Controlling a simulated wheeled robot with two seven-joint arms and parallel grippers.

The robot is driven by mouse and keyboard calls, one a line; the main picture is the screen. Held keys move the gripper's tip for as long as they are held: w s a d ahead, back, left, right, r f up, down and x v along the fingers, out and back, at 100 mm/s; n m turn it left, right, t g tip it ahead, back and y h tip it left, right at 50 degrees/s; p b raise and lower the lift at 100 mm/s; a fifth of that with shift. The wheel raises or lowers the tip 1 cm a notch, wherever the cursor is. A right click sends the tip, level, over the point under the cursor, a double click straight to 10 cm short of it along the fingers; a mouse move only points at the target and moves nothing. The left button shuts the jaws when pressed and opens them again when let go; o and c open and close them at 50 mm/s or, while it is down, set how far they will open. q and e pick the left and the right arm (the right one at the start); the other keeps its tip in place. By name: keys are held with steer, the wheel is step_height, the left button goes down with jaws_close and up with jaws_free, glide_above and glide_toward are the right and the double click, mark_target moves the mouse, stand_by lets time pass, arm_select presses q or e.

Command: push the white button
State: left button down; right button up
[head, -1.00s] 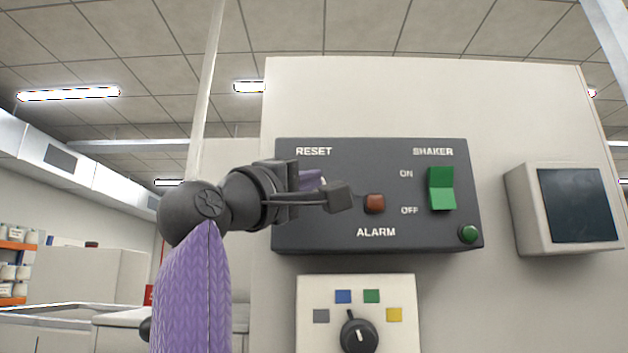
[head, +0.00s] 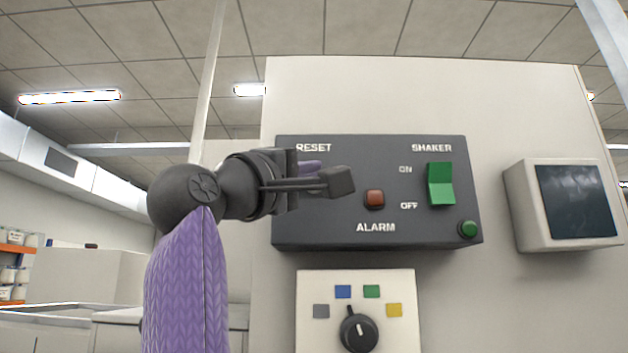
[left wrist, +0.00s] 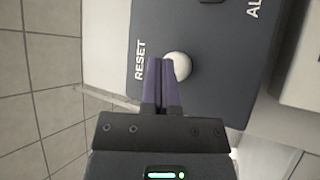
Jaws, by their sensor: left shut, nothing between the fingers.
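The white button (left wrist: 179,66) is a round knob below the RESET label on the dark control panel (head: 330,233). It shows in the left wrist view, partly covered by my fingertips; in the head view it is hidden behind my left gripper. My left gripper (head: 340,181) is shut and empty in front of the panel's left part. In the left wrist view its purple fingers (left wrist: 162,80) overlap the button's left side; I cannot tell whether they touch it. My right gripper is not in view.
The panel also carries a red alarm light (head: 374,198), a green shaker switch (head: 440,184) and a green round button (head: 468,229). Below is a rotary knob (head: 358,332) on a white plate. A screen (head: 577,201) sits at the right.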

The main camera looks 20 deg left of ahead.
arm_select(q)
steer(key=s+b, duration=0.1)
steer(key=s, duration=0.1)
steer(key=s+d+b, duration=0.1)
steer(key=s, duration=0.1)
steer(key=shift+s+d+b, duration=0.15)
steer(key=shift+s+b, duration=0.15)
steer(key=shift+s, duration=0.1)
stand_by(0.5)
